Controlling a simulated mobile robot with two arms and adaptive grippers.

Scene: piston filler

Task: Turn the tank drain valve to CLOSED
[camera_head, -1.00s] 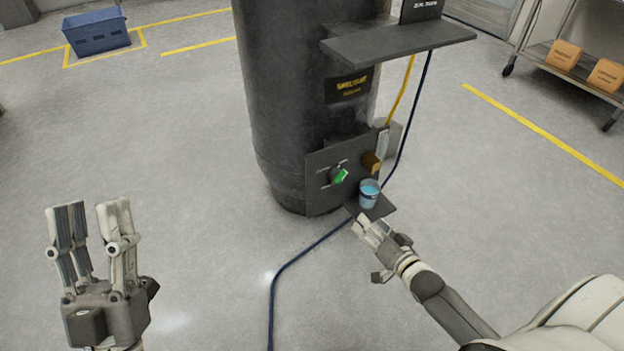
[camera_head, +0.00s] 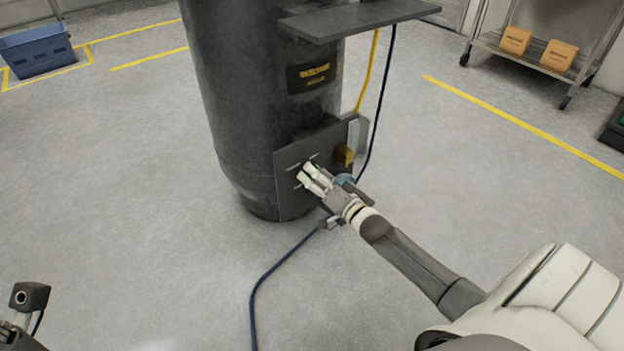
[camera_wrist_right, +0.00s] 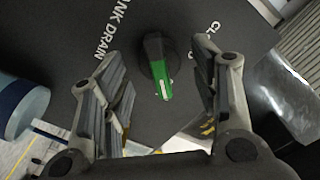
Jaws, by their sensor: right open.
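The tank drain valve (camera_wrist_right: 158,70) has a green-and-black handle on a dark panel (camera_head: 285,205) at the tank's lower front. In the wrist view its green end points down, slightly right. A TANK DRAIN label is left of it; a label starting "CL" at right is partly hidden by a finger. My right gripper (camera_head: 309,178) is open at the panel, its fingers on either side of the handle (camera_wrist_right: 160,76) with gaps visible. In the head view it mostly hides the valve. Only a part of my left gripper (camera_head: 28,298) shows at the lower left; its fingers cannot be made out.
A shelf (camera_head: 360,20) juts from the black tank (camera_head: 235,100). A dark blue hose (camera_head: 268,275) crosses the open floor.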

